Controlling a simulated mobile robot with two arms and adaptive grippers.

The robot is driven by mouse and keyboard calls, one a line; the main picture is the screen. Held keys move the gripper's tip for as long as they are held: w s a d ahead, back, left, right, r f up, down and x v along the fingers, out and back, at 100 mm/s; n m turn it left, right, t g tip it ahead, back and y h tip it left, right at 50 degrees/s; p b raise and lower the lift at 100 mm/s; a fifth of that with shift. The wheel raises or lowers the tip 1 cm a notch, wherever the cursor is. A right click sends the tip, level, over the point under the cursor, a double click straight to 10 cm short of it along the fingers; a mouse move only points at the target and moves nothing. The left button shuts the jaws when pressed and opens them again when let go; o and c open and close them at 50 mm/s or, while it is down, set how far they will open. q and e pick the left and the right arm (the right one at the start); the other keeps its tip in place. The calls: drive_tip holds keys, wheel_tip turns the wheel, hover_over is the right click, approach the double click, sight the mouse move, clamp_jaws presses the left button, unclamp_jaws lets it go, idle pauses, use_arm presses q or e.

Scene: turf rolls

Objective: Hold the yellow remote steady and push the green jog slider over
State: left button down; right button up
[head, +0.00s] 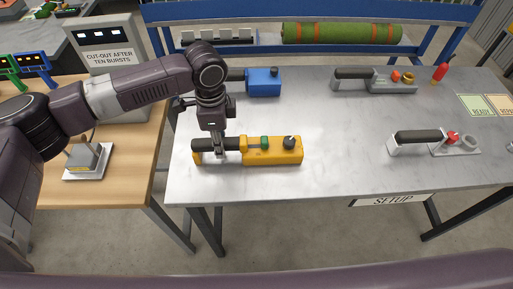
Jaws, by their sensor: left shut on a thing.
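The yellow remote (272,155) lies on the left front part of the metal table, its dark handle pointing left. The green jog slider (264,141) sits on top of the remote, left of a dark round knob (289,142). My left gripper (217,150) points down from above and is shut on the remote's dark handle (231,143). The fingertips are small and partly hidden at the handle. My right gripper is not in this view.
On the metal table (340,175), a blue remote (263,84) lies behind the yellow one. Grey handled devices stand at the back (375,79) and right (432,143). A red bottle-like thing (440,72) stands back right. The middle of the table is clear.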

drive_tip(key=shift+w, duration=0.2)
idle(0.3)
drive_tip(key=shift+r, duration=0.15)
